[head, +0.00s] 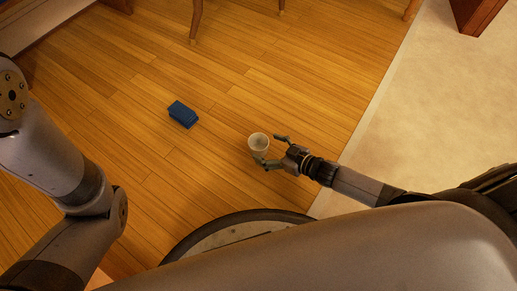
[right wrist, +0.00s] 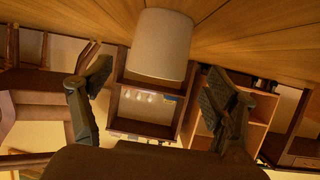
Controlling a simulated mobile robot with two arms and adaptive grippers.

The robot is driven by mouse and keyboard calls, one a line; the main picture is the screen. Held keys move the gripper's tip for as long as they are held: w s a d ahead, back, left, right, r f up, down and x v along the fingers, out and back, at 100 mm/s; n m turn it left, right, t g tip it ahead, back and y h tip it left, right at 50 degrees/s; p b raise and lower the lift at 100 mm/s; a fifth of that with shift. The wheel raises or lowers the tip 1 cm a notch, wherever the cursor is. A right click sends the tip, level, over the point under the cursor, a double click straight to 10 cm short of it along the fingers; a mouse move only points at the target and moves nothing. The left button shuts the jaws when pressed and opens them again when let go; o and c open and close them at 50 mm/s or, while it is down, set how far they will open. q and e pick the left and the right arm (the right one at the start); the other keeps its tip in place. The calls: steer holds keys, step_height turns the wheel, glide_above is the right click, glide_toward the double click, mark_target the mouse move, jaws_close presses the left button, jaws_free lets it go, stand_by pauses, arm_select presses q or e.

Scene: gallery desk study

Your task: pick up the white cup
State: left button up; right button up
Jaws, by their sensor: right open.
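The white cup (head: 259,141) appears to stand upright on the wooden floor in the middle of the head view, its round opening facing up. My right gripper (head: 268,149) comes in from the right, low beside the cup, with its fingers spread toward it. In the right wrist view the cup (right wrist: 160,45) is at the top centre, and the open fingers (right wrist: 155,95) show to its left and right with gaps. The gripper is empty. My left arm shows at the left of the head view, but its gripper is out of view.
A blue box-like block (head: 183,114) lies on the floor left of the cup. Wooden furniture legs (head: 195,22) stand at the top. A pale carpet (head: 430,105) covers the right side. The wooden floor around the cup is otherwise clear.

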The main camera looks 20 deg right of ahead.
mark_target(251, 140)
steer(key=b+x, duration=0.3)
steer(key=x, duration=0.1)
steer(key=shift+d+f+b, duration=0.2)
steer(key=shift+f+b, duration=0.05)
steer(key=shift+b, duration=0.15)
steer(key=shift+w+a+f+b, duration=0.1)
steer(key=shift+w+a+b, duration=0.2)
steer(key=shift+w+a, duration=0.1)
steer(key=c, duration=1.2)
steer(key=shift+c, duration=0.4)
